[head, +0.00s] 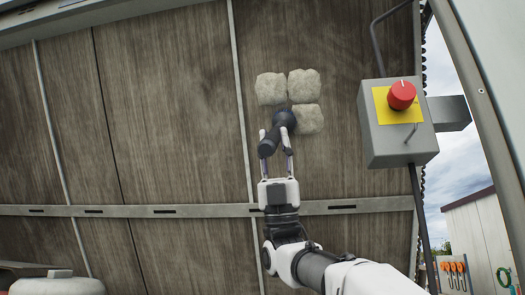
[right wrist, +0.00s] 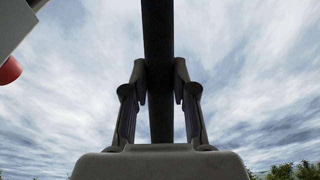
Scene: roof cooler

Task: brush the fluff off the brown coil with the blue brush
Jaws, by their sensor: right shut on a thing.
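The brown coil (head: 180,110) is a large upright panel filling most of the head view. Three grey-white fluff patches cling to its upper right part: a left one (head: 270,88), an upper right one (head: 304,84) and a lower right one (head: 309,119). My right gripper (head: 276,145) is shut on the dark handle of the blue brush (head: 286,119). The brush head is up beside the lower right patch and partly overlaps its left edge; whether it touches is unclear. In the right wrist view the handle (right wrist: 158,60) stands between both fingers (right wrist: 158,85). My left gripper is out of view.
A grey control box (head: 398,145) with a red knob (head: 402,95) on a yellow plate sticks out to the right of the fluff. Pale metal strips (head: 150,211) cross the panel. Open sky and a shed (head: 480,230) lie beyond the right edge.

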